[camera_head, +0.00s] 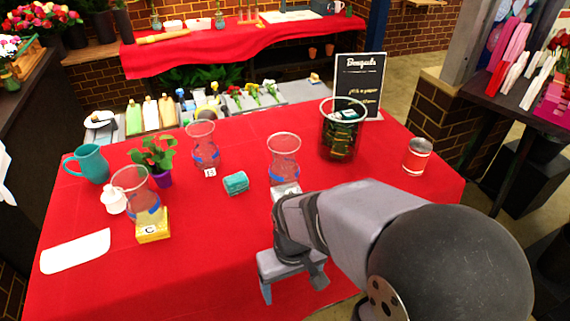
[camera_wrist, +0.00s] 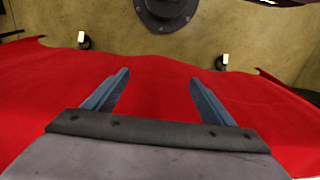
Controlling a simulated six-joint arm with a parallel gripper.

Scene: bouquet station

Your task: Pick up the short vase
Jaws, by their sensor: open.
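Three clear glass vases with blue bands stand on the red-covered table in the head view. One vase (camera_head: 202,146) stands at the back with a "B" card in front. Another vase (camera_head: 284,158) stands at the middle, its card partly hidden by my arm. The third vase (camera_head: 133,190) is at the left, by a yellow block (camera_head: 153,227) marked "C". I cannot tell for sure which is the shortest. My gripper (camera_head: 292,284) is open and empty near the table's front edge, apart from all vases. The wrist view shows its two fingers (camera_wrist: 159,78) spread over bare red cloth.
A large glass jar (camera_head: 341,145) with dark contents stands at the back right, near a sign (camera_head: 359,80) and a tin (camera_head: 417,156). A teal mug (camera_head: 90,164), potted plant (camera_head: 160,178), white pot (camera_head: 113,199) and teal roll (camera_head: 236,183) are around the vases.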

